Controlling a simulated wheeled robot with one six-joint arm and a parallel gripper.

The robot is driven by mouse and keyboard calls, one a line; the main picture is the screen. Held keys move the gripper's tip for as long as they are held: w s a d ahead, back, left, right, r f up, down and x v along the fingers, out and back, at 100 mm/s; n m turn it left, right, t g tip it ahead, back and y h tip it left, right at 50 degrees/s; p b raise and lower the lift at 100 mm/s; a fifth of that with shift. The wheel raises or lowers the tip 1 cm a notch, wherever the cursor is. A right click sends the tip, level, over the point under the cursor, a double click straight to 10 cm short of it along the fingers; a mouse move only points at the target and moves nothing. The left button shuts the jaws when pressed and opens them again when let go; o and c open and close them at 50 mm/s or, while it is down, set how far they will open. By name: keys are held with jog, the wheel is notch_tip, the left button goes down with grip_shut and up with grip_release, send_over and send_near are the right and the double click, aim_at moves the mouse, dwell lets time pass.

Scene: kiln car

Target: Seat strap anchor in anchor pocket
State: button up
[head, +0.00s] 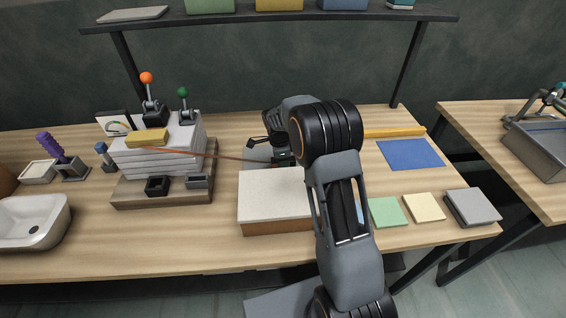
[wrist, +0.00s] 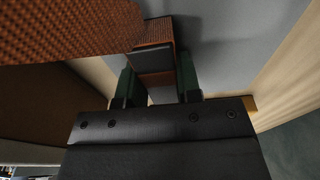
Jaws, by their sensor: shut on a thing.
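My gripper (head: 283,157) is behind the white-topped box, partly hidden by my arm. In the wrist view, its green fingers (wrist: 157,66) are shut on the strap anchor (wrist: 154,59), a dark block with the woven orange-brown strap (wrist: 70,35) around it. In the head view the strap (head: 228,157) stretches from the stack of pale slabs (head: 190,140) to my gripper. A small black open holder (head: 157,186) and a grey one (head: 197,182) sit at the stack's front on the wooden base. I cannot tell which is the anchor pocket.
The white-topped box (head: 272,196) stands just in front of my gripper. Toggle levers with orange (head: 146,77) and green (head: 183,92) knobs stand on the stack. A yellow bar (head: 394,132) and blue mat (head: 411,153) lie to the right. A shelf (head: 270,15) spans above.

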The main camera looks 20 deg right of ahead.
grip_shut()
jog(key=shift+r, duration=0.1)
